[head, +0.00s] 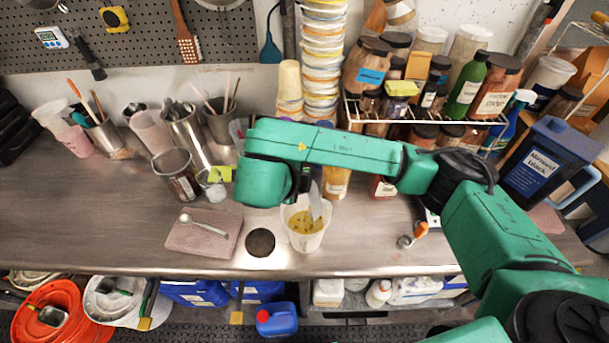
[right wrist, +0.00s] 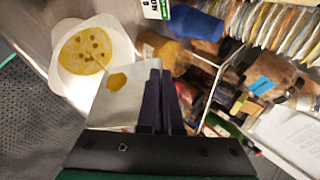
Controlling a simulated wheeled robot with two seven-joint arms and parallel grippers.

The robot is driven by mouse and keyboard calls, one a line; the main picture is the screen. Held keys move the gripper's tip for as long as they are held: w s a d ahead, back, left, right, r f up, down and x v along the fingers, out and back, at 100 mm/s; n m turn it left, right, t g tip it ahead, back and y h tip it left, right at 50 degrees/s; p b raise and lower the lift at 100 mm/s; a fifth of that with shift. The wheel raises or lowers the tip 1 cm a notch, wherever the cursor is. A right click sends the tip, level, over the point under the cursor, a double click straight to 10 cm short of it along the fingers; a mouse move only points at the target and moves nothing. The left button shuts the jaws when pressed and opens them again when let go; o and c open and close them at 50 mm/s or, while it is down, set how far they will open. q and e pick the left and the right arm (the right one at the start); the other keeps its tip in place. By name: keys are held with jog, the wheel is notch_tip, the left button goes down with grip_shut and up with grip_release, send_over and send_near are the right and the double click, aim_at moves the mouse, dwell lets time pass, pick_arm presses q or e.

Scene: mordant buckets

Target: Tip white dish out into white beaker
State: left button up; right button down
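The white beaker (head: 304,232) stands upright near the front edge of the bench, with yellow, brown-spotted contents. It also shows in the right wrist view (right wrist: 62,77). The white dish (right wrist: 117,107) is tilted at the beaker's mouth, with a yellow patch on it; in the head view it shows as a pale piece (head: 315,200) over the beaker. My right gripper (right wrist: 163,95) has its dark fingers close together on the dish's edge. In the head view the fingers are mostly hidden behind my wrist. I cannot tell whether the dish touches the beaker. My left gripper is not in view.
A pink mat (head: 190,240) with a spoon (head: 203,225) lies left of the beaker, beside a dark round spot (head: 260,242). A metal can (head: 176,175) and a small white cup (head: 212,186) stand behind. A wire rack (head: 400,119) of jars is at the back right.

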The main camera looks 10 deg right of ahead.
dwell(0.4)
jog(key=a+h+p, duration=0.1)
jog(key=p, duration=0.1)
jog(key=shift+n+p, duration=0.3)
jog(key=shift+p, duration=0.05)
dwell(0.6)
jog(key=shift+a+f+h+p, duration=0.15)
jog(key=shift+a+h+p, duration=0.4)
jog(key=shift+h, duration=0.15)
